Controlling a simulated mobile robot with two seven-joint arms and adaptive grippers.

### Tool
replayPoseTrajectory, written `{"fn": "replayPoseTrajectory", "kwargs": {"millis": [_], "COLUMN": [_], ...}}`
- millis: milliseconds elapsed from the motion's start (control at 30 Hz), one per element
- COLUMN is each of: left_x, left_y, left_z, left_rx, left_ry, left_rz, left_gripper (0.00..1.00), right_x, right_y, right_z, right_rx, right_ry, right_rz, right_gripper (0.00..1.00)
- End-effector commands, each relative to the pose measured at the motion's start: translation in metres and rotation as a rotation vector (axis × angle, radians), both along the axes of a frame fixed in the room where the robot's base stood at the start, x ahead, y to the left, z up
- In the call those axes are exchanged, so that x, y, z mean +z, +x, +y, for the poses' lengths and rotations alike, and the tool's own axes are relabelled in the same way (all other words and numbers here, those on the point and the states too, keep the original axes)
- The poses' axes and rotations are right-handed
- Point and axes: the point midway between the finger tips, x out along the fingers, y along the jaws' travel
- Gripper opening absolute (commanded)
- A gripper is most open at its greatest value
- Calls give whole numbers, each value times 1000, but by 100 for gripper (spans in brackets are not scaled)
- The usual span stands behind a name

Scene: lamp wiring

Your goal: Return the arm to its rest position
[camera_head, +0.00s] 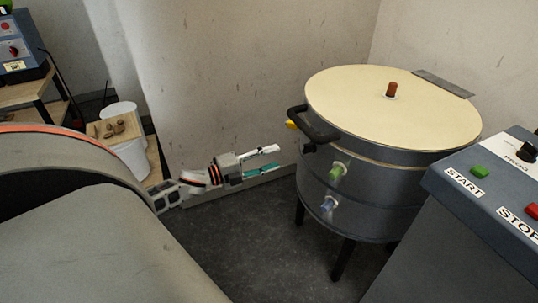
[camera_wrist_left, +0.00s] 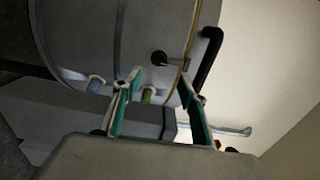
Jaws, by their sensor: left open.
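My left gripper (camera_head: 277,159) reaches in from the left in the head view, in front of the wall. Its two fingers are apart with nothing between them. It is left of the round grey vessel (camera_head: 325,222) and clear of it in this view. My left arm (camera_head: 180,190) is partly hidden behind a large grey body at the lower left. My right gripper is not in view.
A control box (camera_head: 470,215) stands at right. A white bucket (camera_head: 133,158) is at left. Dark floor (camera_head: 245,240) is open below my gripper.

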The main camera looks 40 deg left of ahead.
Motion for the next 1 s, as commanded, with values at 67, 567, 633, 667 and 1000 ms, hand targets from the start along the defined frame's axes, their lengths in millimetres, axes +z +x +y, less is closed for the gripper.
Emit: {"fn": "replayPoseTrajectory", "kwargs": {"millis": [67, 567, 633, 667, 1000], "left_x": [0, 0, 0, -1, -81], "left_y": [-3, -4, -4, -4, -76], "left_z": [2, 2, 2, 1, -96], "left_rx": [0, 1, 1, 1, 186], "left_ry": [1, 1, 0, -2, -451], "left_rz": [0, 0, 0, 2, 303], "left_gripper": [42, 42, 42, 42, 42], "right_x": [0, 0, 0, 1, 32], "right_y": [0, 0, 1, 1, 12], "right_z": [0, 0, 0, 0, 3], "right_rx": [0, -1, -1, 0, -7], "right_ry": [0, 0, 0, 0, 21], "right_rz": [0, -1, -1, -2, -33], "right_gripper": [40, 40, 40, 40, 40]}}
